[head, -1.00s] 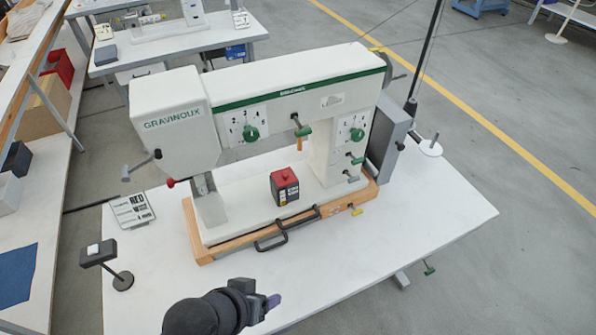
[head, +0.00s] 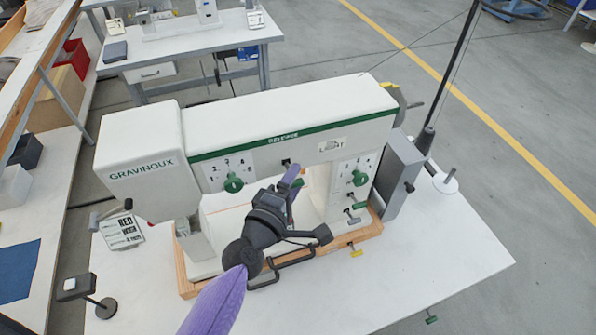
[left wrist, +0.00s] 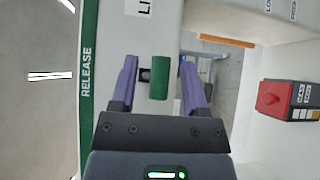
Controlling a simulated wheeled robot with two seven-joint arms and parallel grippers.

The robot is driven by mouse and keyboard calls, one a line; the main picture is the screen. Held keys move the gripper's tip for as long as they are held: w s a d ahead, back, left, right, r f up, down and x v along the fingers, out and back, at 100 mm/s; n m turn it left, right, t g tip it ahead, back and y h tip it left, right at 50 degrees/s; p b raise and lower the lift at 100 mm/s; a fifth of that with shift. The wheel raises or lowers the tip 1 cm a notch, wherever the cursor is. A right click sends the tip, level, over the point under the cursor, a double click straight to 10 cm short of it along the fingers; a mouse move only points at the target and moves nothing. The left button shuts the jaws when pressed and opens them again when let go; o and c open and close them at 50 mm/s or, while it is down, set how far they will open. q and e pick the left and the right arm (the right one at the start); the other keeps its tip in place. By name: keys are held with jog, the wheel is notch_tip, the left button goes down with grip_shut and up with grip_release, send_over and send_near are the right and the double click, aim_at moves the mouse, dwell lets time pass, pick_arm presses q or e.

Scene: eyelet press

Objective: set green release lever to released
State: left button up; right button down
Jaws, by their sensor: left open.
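The green release lever (left wrist: 160,78) shows in the left wrist view beside a green stripe marked RELEASE (left wrist: 87,75). It is a green handle on a dark pivot on the machine's white face. My left gripper (left wrist: 159,60) is open, with one purple finger on each side of the lever and a visible gap to each. In the head view my left gripper (head: 292,178) is at the front of the white machine (head: 290,115), under its arm, and hides the lever. My right gripper is not in view.
Green dials (head: 233,184) and (head: 358,178) flank the gripper on the machine's face. A red-topped block (left wrist: 285,98) shows in the left wrist view. The front right table (head: 430,270) is clear.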

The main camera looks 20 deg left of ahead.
pick_arm(q)
jog(key=shift+x, duration=0.8)
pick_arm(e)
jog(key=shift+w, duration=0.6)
pick_arm(q)
jog(key=shift+d, duration=0.1)
grip_shut()
jog(key=f+m+t+b, duration=0.1)
jog(key=b, duration=0.3)
jog(key=shift+r, duration=0.3)
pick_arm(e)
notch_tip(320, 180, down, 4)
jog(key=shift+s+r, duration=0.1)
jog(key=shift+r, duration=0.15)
pick_arm(q)
grip_release()
